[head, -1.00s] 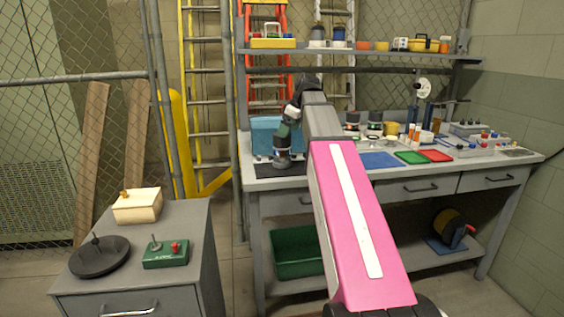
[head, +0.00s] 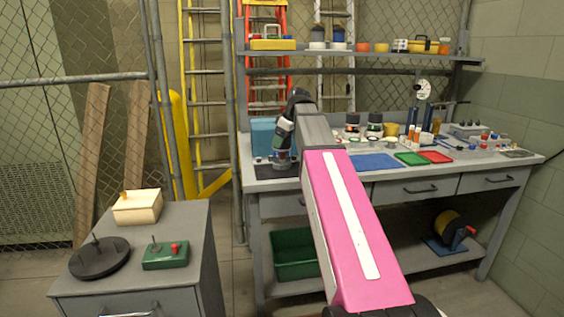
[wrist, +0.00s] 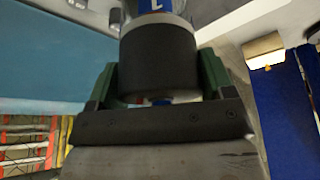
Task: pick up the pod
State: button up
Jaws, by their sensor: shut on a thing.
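The pod (wrist: 157,62) shows close up in the wrist view, with a dark band, a light rim and a blue label marked 1. My gripper (wrist: 155,92) is shut on it, with a green finger on each side of the dark band. In the head view my gripper (head: 282,150) is at the left end of the workbench, over a black mat (head: 262,172) and in front of a blue bin (head: 263,132). The pod is small there and partly hidden by my gripper. I cannot tell whether it touches the mat.
Two dark-topped jars (head: 375,124), a blue mat (head: 376,162), a green tray (head: 410,158) and a red tray (head: 436,156) are to the right on the workbench (head: 350,178). A shelf (head: 400,54) spans above. A grey cabinet (head: 190,225) stands at the left front.

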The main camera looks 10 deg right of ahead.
jog(key=shift+r, duration=1.85)
jog(key=shift+s+a+r, duration=0.1)
jog(key=shift+a+r, duration=0.05)
jog(key=shift+r, duration=0.15)
jog(key=s+a+r, duration=0.4)
jog(key=a+r, duration=0.2)
jog(key=a, duration=0.4)
jog(key=shift+s+a+r, duration=0.15)
jog(key=shift+s+r, duration=0.2)
